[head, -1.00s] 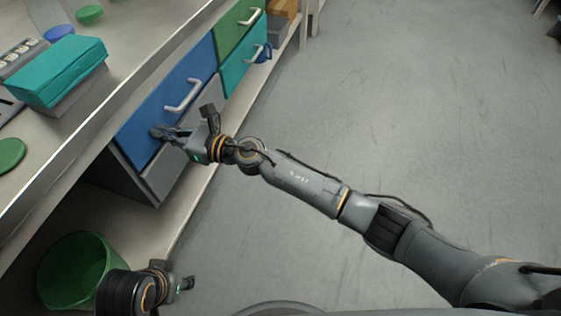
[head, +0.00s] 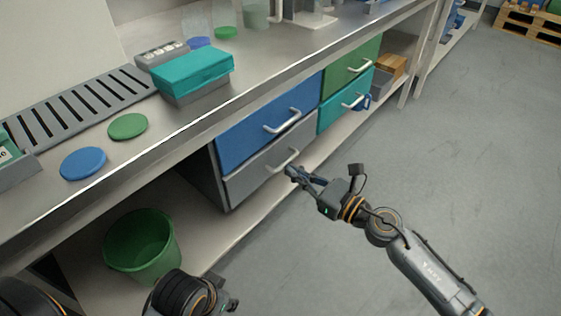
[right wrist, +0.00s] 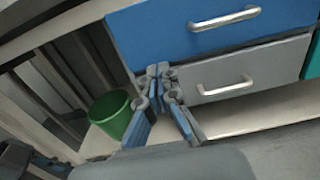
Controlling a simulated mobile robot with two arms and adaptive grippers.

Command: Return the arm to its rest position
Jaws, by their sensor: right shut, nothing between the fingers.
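My right gripper (head: 291,174) is shut and empty. In the head view it stands in front of the cabinet, with its fingertips just right of the grey drawer's handle (head: 284,160). In the right wrist view its closed fingers (right wrist: 158,72) point toward the cabinet, near the left edges of the blue drawer (right wrist: 200,32) and the grey drawer (right wrist: 225,75). It holds no handle. My left gripper (head: 232,305) shows only in part at the bottom edge of the head view; its fingers are too unclear to judge.
A green bin (head: 140,245) stands on the low shelf under the bench (head: 200,125). Green (head: 350,66) and teal (head: 345,100) drawers sit right of the blue one, all shut. A teal box (head: 192,72) and round lids lie on the bench. The floor (head: 460,150) at right is clear.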

